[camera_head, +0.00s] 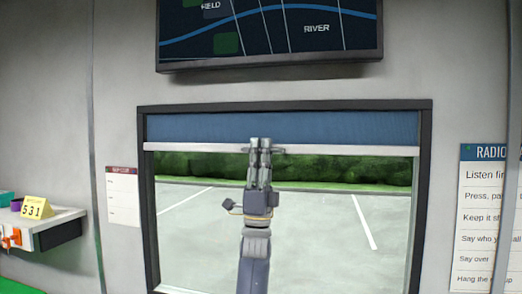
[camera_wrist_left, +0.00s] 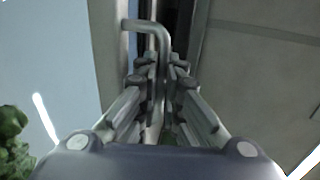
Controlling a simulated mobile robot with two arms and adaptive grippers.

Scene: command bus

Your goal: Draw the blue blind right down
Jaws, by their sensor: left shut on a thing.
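The blue blind (camera_head: 340,127) covers only the top strip of the window in the head view. A pale bar (camera_head: 350,150) runs along its lower edge. My left gripper (camera_head: 261,146) is at the middle of that bar. In the left wrist view, the left gripper (camera_wrist_left: 160,70) is shut on a bent grey handle (camera_wrist_left: 150,27). The fingers hide part of the handle. My right gripper is in neither view.
The dark window frame (camera_head: 424,200) surrounds the glass, with a car park and hedge outside. A map screen (camera_head: 270,35) hangs above. A radio notice (camera_head: 482,210) is on the right wall. A shelf (camera_head: 55,225) with a yellow 531 sign (camera_head: 36,208) juts out at the left.

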